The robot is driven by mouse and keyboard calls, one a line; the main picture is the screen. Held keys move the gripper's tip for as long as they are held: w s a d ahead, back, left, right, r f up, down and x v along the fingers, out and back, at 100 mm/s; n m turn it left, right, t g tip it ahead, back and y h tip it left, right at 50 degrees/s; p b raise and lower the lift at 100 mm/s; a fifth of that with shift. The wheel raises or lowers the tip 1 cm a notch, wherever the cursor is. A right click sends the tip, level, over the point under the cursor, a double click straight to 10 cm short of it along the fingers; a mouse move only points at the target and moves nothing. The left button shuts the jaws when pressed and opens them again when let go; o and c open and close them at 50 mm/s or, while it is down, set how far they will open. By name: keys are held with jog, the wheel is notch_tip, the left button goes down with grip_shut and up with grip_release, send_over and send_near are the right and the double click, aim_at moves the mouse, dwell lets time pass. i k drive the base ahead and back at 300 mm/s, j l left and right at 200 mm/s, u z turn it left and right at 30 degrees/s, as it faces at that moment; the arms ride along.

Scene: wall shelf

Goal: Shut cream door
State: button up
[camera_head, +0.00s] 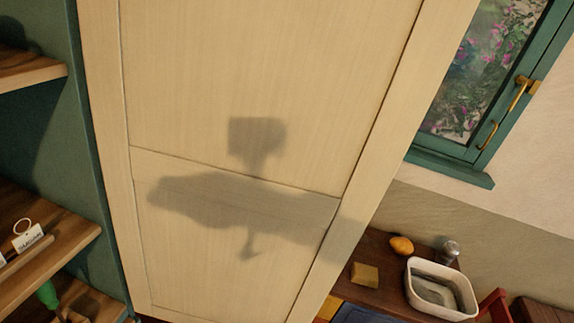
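The cream door (250,90) fills the middle of the view. It is a tall panelled wooden door, seen tilted, and its left edge meets the teal side of the wall shelf (97,150). The door stands open, with the shelf's boards uncovered to its left. A dark shadow falls across its middle and lower panels. No handle shows on the part in view. My gripper is not in view.
Wooden shelf boards (45,262) on the left hold a tagged item (27,238) and a green object (47,294). Right of the door are a teal-framed window (452,150) and a low table with a white basin (418,304), a yellow block (364,275) and an orange fruit-like item (401,245).

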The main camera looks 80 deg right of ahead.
aim_at(246, 149)
jog(key=k+z, duration=0.25)
jog(key=k, duration=0.2)
jog(key=k+l+z, duration=0.25)
jog(key=k, duration=0.2)
jog(key=i+l+z, duration=0.1)
jog(key=z, duration=0.25)
jog(key=i+z, duration=0.2)
jog(key=z, duration=0.15)
jog(key=i+z, duration=0.2)
jog(key=z, duration=0.2)
jog(key=i+j, duration=0.1)
jog(key=i, duration=1)
